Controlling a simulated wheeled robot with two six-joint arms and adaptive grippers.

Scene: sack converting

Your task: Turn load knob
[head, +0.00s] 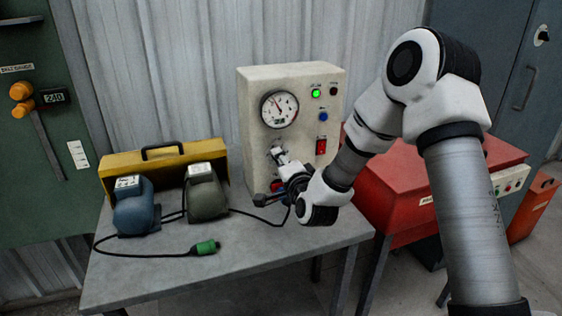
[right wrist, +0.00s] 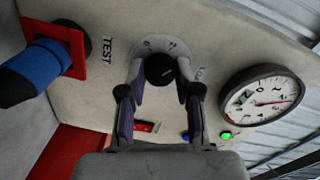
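The load knob (right wrist: 160,69) is a round black knob on a pale plate on the cream test box (head: 250,95). A partly covered label stands beside it in the right wrist view. My right gripper (right wrist: 161,76) has one finger on each side of the knob, its tips close against the knob's sides; it looks shut on it. In the head view my right gripper (head: 280,158) reaches the box front below the gauge (head: 279,109) and hides the knob. The gauge also shows in the right wrist view (right wrist: 262,95). My left gripper is not in view.
A blue plug (right wrist: 35,68) sits in a red-framed socket marked TEST beside the knob. A lit green lamp (head: 316,93) and a red switch (head: 321,146) are on the box. Blue and grey tools (head: 136,207), a cable with green connector (head: 205,247) lie left on the table.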

